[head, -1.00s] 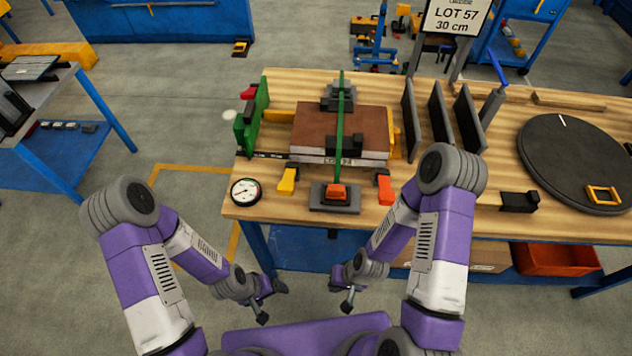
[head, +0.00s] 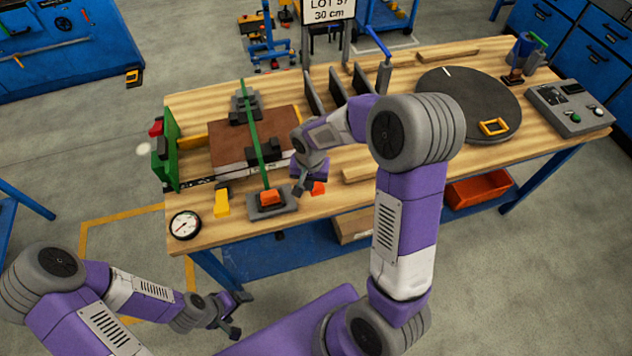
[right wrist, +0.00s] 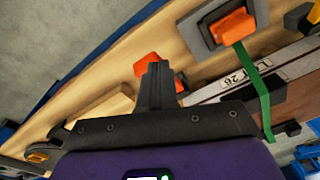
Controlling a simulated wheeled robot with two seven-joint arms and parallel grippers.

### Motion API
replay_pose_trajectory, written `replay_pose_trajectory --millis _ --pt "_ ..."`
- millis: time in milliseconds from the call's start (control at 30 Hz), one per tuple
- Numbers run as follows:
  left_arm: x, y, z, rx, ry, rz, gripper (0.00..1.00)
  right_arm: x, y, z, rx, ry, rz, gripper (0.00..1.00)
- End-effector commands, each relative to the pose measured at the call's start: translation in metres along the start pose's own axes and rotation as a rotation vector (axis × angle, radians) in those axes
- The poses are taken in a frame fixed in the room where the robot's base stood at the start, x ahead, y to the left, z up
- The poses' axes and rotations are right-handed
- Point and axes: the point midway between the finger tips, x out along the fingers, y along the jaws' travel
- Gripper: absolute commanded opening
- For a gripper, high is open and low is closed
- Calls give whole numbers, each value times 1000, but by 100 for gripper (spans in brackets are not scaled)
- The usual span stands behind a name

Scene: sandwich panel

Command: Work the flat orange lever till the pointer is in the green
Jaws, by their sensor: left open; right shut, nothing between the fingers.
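A flat orange-red lever (head: 319,188) is at the table's front edge, partly hidden by my right gripper (head: 302,187). In the right wrist view the same orange piece (right wrist: 150,66) shows behind the shut fingertips (right wrist: 157,70); I cannot tell if they touch. A second orange piece (head: 270,197) sits on a grey base (head: 283,206) at the lower end of a green strap (head: 259,145). A round white dial (head: 185,225) is at the front left corner; its pointer zone is too small to read. My left gripper (head: 234,313) is open and empty, below the table front.
A yellow lever (head: 222,202) stands between the dial and the grey base. A brown-topped panel stack (head: 228,135) lies under the strap. Dark upright plates (head: 315,93) stand behind my right arm.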

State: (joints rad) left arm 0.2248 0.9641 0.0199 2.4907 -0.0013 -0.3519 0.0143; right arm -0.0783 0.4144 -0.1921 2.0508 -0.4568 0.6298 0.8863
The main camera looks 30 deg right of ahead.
Motion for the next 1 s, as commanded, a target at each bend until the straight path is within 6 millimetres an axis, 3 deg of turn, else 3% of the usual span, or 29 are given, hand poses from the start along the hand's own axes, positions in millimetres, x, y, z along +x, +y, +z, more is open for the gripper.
replay_pose_trajectory --millis 100,300,733,1000 --pt "-4 2 0 0 0 0 82 -25 6 -13 47 31 26 0" --pt "-5 2 0 0 0 0 82 -38 12 -19 82 49 48 0" --pt "-2 1 0 0 0 0 82 -34 12 -19 82 48 48 0" --pt "14 -5 0 0 0 0 82 -9 13 -20 82 47 48 0"
